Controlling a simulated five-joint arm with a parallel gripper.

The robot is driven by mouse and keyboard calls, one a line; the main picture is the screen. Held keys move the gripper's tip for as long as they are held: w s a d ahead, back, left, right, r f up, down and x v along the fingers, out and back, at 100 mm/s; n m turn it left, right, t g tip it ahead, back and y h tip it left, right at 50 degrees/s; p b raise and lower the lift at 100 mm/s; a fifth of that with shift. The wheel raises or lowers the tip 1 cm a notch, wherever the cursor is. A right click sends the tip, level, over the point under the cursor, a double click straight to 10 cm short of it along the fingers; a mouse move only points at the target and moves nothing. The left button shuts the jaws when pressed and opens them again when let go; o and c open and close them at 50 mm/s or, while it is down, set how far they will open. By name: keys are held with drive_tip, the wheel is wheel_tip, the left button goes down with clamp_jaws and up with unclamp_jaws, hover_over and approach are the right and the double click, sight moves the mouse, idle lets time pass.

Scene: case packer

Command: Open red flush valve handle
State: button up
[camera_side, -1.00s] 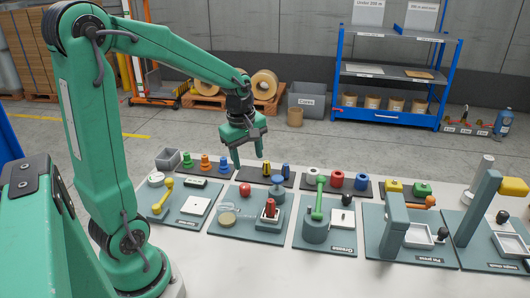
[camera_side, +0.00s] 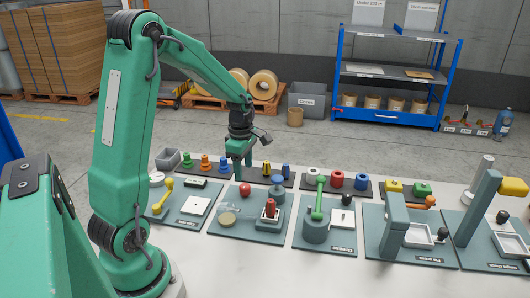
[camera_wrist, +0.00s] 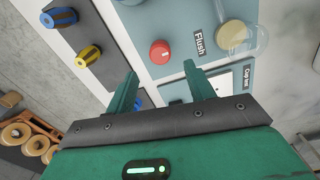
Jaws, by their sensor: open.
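The red flush valve handle (camera_side: 245,189) is a round red knob at the back of the second teal board. In the wrist view the red knob (camera_wrist: 160,52) sits beside a label reading "Flush". My gripper (camera_side: 243,171) is open and empty, close above and behind the knob in the side view. In the wrist view my gripper (camera_wrist: 161,71) has its two fingers apart, with the knob just beyond the gap between their tips. No contact with the knob shows. The knob's stem is hidden beneath it.
Next to the knob are a clear bowl with a tan disc (camera_wrist: 231,35) and a red-topped fixture (camera_side: 269,208). Behind it stands a dark rack with yellow (camera_side: 266,167) and blue (camera_side: 286,170) knobs. More teal boards with fixtures lie to either side.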

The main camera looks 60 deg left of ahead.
sight(245, 185)
drive_tip(key=shift+f, duration=3.3)
drive_tip(key=shift+w, duration=0.1)
drive_tip(key=c, duration=1)
